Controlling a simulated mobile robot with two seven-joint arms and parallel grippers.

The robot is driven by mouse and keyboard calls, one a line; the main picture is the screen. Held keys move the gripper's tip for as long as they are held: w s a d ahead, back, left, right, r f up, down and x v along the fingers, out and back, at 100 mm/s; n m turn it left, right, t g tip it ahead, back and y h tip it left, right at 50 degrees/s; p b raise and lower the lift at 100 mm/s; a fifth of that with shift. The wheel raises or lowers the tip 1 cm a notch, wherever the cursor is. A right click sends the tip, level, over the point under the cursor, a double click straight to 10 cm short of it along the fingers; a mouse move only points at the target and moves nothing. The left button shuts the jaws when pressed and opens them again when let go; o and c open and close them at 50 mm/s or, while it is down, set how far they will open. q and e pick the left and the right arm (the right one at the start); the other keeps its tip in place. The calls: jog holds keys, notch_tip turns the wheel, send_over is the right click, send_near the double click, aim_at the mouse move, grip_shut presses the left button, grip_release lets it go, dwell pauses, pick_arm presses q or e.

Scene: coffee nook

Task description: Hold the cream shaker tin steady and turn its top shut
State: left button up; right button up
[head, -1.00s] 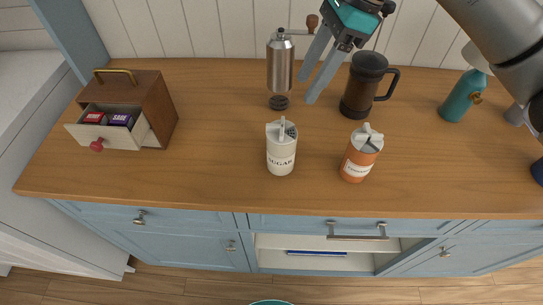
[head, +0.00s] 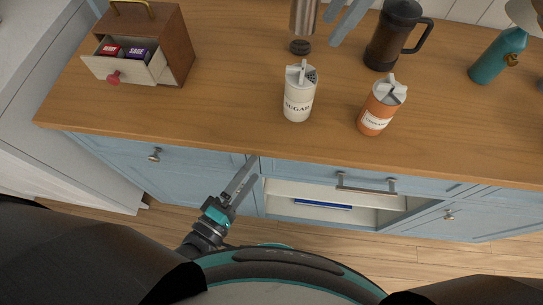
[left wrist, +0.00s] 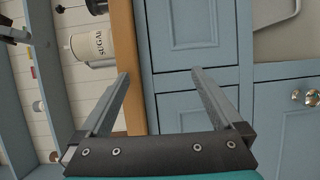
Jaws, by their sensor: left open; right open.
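The cream shaker tin (head: 298,102), labelled SUGAR, stands upright on the wooden counter near its front edge. Its grey top has a raised ridge, with dark holes showing at the right. It also shows sideways in the left wrist view (left wrist: 88,47). My left gripper (head: 255,168) is open and empty, below the counter edge in front of the drawers, apart from the tin; its fingers also show in the left wrist view (left wrist: 161,74). My right gripper (head: 333,27) is open behind the tin, over the counter; only its fingers show, and its body is out of frame.
An orange shaker (head: 376,119) stands right of the tin. The counter between box and tin is clear.

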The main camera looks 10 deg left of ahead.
aim_at(299, 98)
pick_arm(q)
jog(key=d+r+n+t+y, duration=0.4)
jog(key=r+n, duration=0.6)
jog(key=n, duration=1)
jog(key=w+d, duration=0.1)
jog(key=w, duration=0.4)
jog(key=w+d+g, duration=0.1)
jog(key=w+d, duration=0.1)
jog(key=w, duration=0.2)
jog(key=w+d+g+h, duration=0.1)
jog(key=w, duration=0.4)
jog(key=shift+w+d, duration=0.3)
jog(key=c, duration=1.4)
